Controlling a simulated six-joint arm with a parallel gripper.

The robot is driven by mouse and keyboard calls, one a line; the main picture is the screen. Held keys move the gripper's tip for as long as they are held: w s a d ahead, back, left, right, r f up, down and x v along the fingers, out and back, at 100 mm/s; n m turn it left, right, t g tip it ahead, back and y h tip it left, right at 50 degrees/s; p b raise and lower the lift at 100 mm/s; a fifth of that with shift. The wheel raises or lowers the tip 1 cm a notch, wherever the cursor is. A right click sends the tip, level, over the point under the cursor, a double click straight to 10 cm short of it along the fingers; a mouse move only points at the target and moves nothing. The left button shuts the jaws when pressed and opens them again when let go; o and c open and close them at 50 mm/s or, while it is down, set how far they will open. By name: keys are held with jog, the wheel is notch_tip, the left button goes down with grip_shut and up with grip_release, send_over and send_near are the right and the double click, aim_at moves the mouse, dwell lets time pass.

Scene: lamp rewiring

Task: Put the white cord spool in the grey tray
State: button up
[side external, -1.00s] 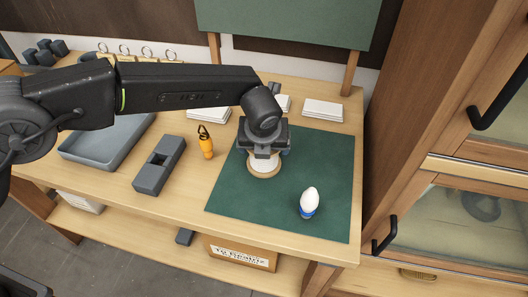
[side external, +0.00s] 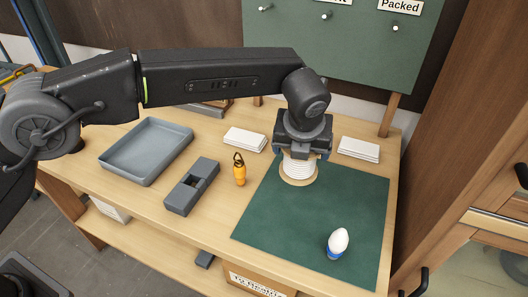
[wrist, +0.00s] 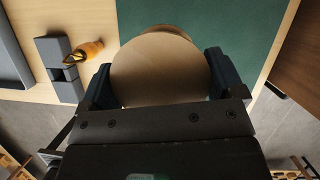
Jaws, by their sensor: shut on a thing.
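The white cord spool (side external: 298,168) has white cord wound between tan flanges. My gripper (side external: 302,153) is shut on it from above, and it hangs upright, seemingly a little above the far left part of the green mat (side external: 320,225). In the wrist view the spool's round tan flange (wrist: 160,70) fills the space between the two jaws of my gripper (wrist: 160,85). The grey tray (side external: 125,166) is empty and lies on the bench at the left, well apart from the spool. The cord's lower side is partly hidden by the flange.
An orange tool (side external: 239,173) with a dark loop stands between the mat and a grey slotted block (side external: 192,186). White stacks (side external: 358,149) lie at the back. A wooden cabinet is at right.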

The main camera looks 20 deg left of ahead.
notch_tip(320, 180, up, 7)
jog(key=shift+r, duration=0.1)
jog(key=w+a+r+n+g+y, duration=0.1)
jog(key=w+a+n, duration=0.2)
jog(key=a, duration=1)
jog(key=w+a+n+y, duration=0.1)
jog(key=w+a+n, duration=0.1)
jog(key=a, duration=1.2)
jog(key=s+a+n+g, duration=0.15)
jog(key=s+a, duration=0.25)
jog(key=a, duration=0.5)
jog(key=s+a+f+n+y, duration=0.1)
jog(key=s+a+n, duration=0.2)
jog(key=s+a, duration=0.35)
jog(key=s+a+n, duration=0.2)
jog(key=a, duration=0.8)
send_over(149, 151)
notch_tip(149, 151, down, 13)
jog(key=shift+f, duration=1.75)
jog(key=shift+f, duration=0.1)
